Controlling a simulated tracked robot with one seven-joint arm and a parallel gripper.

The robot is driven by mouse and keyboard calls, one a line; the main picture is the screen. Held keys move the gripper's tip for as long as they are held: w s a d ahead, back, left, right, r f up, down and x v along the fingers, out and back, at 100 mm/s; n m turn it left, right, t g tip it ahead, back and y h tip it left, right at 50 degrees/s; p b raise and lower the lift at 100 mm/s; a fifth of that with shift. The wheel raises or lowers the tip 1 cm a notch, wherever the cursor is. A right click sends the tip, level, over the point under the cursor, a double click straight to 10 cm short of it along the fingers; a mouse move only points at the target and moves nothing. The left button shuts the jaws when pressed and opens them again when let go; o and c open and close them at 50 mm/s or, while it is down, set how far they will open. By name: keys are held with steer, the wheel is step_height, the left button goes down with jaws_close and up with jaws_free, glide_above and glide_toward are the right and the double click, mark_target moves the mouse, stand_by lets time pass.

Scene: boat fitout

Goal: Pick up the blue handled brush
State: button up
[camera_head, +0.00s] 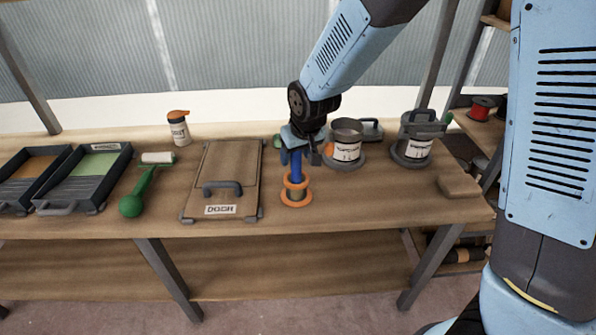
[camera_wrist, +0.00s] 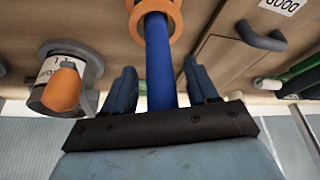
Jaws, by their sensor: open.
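The blue handle (camera_head: 296,168) of what looks like the brush stands upright in an orange-rimmed spool (camera_head: 296,198) on the bench; no bristles show. In the wrist view the blue handle (camera_wrist: 160,62) runs between my two fingers and through the spool's orange ring (camera_wrist: 172,12). My gripper (camera_head: 301,156) is open around the upper part of the handle, above the spool. In the wrist view my gripper (camera_wrist: 161,84) has a gap on both sides of the handle.
A hinged board (camera_head: 222,180) with a dark handle lies left of the spool. A labelled grey pot (camera_head: 346,150) stands close on the right, with another grey container (camera_head: 412,150) beyond. A green-handled roller (camera_head: 140,192) and paint trays (camera_head: 88,180) lie farther left. Bench space in front is narrow.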

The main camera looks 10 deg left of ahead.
steer(key=shift+w+f, duration=0.1)
steer(key=shift+f, duration=0.15)
jaws_close()
stand_by(0.4)
